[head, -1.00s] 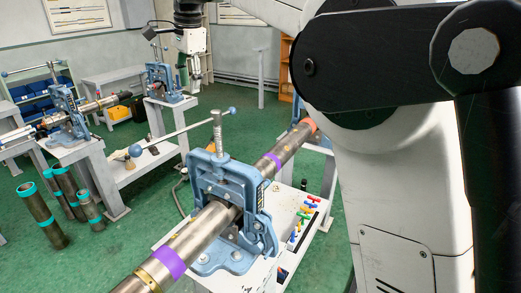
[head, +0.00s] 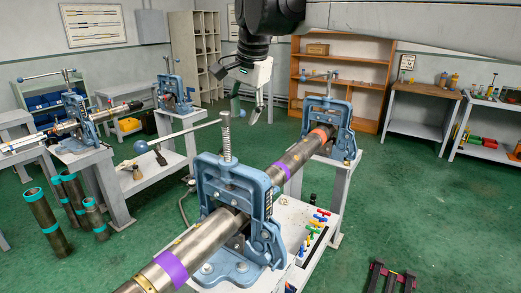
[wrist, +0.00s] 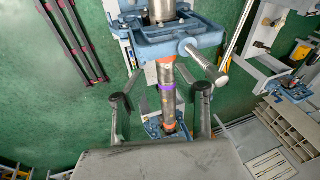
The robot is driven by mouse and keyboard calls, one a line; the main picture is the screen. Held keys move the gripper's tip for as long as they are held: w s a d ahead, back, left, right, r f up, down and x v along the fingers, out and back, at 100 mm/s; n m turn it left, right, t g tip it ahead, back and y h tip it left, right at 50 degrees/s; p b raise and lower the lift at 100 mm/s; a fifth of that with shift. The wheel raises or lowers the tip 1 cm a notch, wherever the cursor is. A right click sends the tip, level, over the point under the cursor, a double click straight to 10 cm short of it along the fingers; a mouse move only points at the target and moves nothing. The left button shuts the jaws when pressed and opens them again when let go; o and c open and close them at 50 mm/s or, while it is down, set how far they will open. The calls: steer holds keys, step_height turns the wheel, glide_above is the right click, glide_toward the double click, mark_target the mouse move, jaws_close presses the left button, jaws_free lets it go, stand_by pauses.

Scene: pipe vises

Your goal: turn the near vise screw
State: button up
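The near vise (head: 207,187) is blue and clamps a steel pipe (head: 190,243) with purple bands. Its upright threaded screw (head: 226,145) stands on top, with a long bar handle (head: 185,133) with ball ends reaching left. My gripper (head: 250,110) hangs beyond and above the screw, apart from it. In the wrist view my gripper (wrist: 160,103) has its two fingers spread with nothing held; the pipe shows between and below them. A blue vise at the top of the wrist view (wrist: 160,48), with a rod pointing toward the camera, appears to be the near vise.
A second blue vise (head: 340,118) holds the pipe's far end. Coloured tools (head: 315,226) lie on the stand right of the near vise. More vises stand at left, with upright pipes (head: 45,222) on the floor. A dark red rack (head: 390,277) lies at lower right; green floor around it is clear.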

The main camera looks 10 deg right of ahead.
steer(key=s+d+f+n+b, duration=0.1)
steer(key=s+d+f+b, duration=0.2)
steer(key=s+d+f, duration=0.2)
steer(key=shift+s+d+f+n+t, duration=0.25)
steer(key=shift+s+f+n+t, duration=0.15)
steer(key=shift+s+f, duration=0.2)
steer(key=shift+r, duration=0.1)
steer(key=shift+c, duration=0.4)
